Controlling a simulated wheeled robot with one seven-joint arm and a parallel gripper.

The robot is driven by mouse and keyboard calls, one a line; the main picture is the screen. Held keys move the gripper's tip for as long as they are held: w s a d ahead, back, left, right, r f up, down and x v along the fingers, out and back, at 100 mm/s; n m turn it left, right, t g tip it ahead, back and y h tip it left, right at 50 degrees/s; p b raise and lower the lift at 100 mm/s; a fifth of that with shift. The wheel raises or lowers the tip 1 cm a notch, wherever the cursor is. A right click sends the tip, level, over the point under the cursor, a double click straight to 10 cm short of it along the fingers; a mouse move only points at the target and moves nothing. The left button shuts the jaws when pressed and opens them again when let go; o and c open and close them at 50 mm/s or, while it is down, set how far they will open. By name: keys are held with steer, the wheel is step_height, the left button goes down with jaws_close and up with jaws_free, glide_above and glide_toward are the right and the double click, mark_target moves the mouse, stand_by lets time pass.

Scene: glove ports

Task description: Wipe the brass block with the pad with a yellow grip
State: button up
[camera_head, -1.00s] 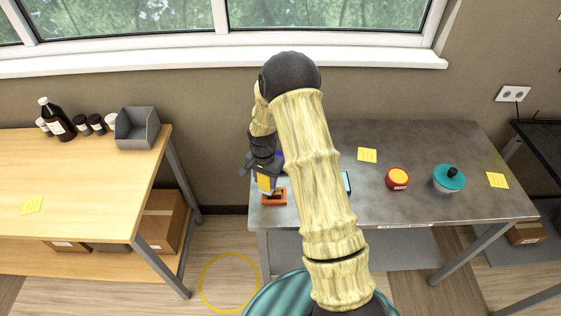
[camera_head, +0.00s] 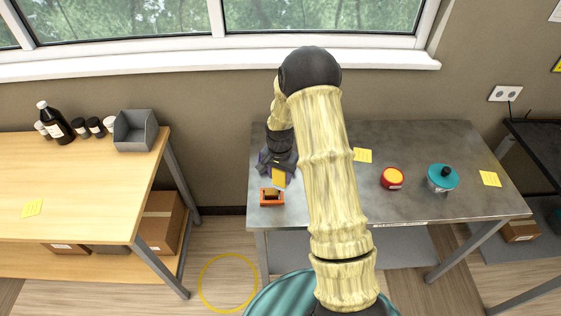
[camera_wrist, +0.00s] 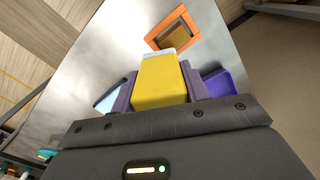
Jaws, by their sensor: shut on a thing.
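My gripper (camera_head: 277,168) is shut on the yellow grip of the pad (camera_head: 279,179). In the wrist view the pad (camera_wrist: 159,80) sits between the fingers of my gripper (camera_wrist: 158,92), with a pale edge at its far end. The brass block (camera_head: 272,196) lies in an orange frame (camera_head: 264,204) on the grey metal table, near its left front corner. The wrist view shows the block (camera_wrist: 179,37) and frame just beyond the pad. The pad is on the window side of the block in the head view; I cannot tell whether it touches the table.
A purple tray (camera_wrist: 226,88) and a light blue item (camera_wrist: 108,98) lie beside my gripper. On the metal table (camera_head: 410,205) are a red-and-yellow round item (camera_head: 392,178), a teal-topped item (camera_head: 443,177) and yellow notes. A wooden table (camera_head: 80,190) stands left, across a gap.

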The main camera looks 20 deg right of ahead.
steer(key=shift+r+p, duration=1.45)
steer(key=shift+r, duration=1.15)
steer(key=shift+f, duration=0.1)
